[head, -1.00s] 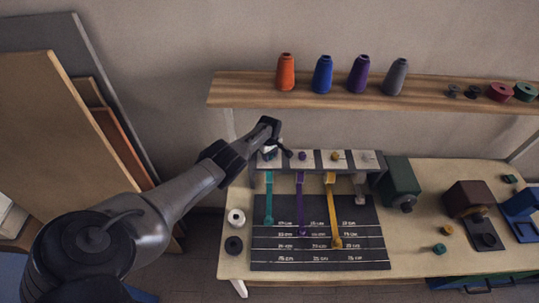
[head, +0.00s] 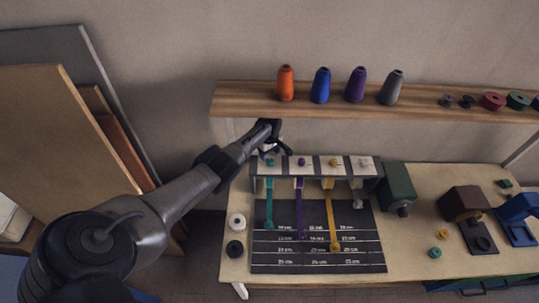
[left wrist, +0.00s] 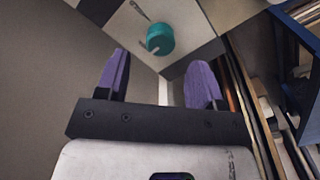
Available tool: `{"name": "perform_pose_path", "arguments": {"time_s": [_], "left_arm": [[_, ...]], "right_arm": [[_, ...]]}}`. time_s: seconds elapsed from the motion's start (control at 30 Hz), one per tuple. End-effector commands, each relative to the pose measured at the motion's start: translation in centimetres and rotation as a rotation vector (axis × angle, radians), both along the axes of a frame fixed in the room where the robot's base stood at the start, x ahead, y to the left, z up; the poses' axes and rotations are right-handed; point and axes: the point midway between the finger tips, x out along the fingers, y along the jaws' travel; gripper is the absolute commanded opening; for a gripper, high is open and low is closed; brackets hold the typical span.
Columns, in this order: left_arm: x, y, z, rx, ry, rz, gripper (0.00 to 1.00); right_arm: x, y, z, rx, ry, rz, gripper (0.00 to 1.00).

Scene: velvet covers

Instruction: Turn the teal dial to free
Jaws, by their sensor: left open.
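The teal dial (head: 270,162) sits at the left end of the pale panel of the strip rack. In the left wrist view the teal dial (left wrist: 161,38) is a round knob with a pale mark at its lower left; a small dark mark shows on the panel nearby. My left gripper (head: 276,143) is open and empty, just above the dial in the head view. In the left wrist view its purple fingers (left wrist: 160,70) are spread, with the dial beyond their tips and apart from them. A teal strip (head: 269,205) hangs below the dial. My right gripper is out of view.
Purple (head: 301,162), yellow (head: 333,162) and pale dials continue along the panel. A shelf (head: 240,97) with several spools runs above the rack. A green box (head: 397,183) stands right of it. Boards (head: 60,130) lean at the left.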

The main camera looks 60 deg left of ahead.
Motion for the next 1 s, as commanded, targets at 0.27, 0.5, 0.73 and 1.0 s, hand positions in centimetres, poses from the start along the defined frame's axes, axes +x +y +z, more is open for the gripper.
{"name": "perform_pose_path", "arguments": {"time_s": [0.27, 0.5, 0.73, 1.0], "left_arm": [[-0.1, 0.0, 2.1, 0.001, 0.001, 0.001, 0.61], [0.0, 0.0, 2.2, 0.000, 0.000, 0.001, 0.61], [0.0, 0.0, 2.3, 0.000, 0.000, 0.001, 0.61], [0.0, -0.1, 2.2, 0.002, 0.001, -0.005, 0.61]], "right_arm": [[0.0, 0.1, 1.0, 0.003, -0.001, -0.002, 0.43], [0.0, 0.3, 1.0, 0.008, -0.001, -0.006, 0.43], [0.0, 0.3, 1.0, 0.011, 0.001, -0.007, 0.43], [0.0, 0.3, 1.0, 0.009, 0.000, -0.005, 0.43]]}}
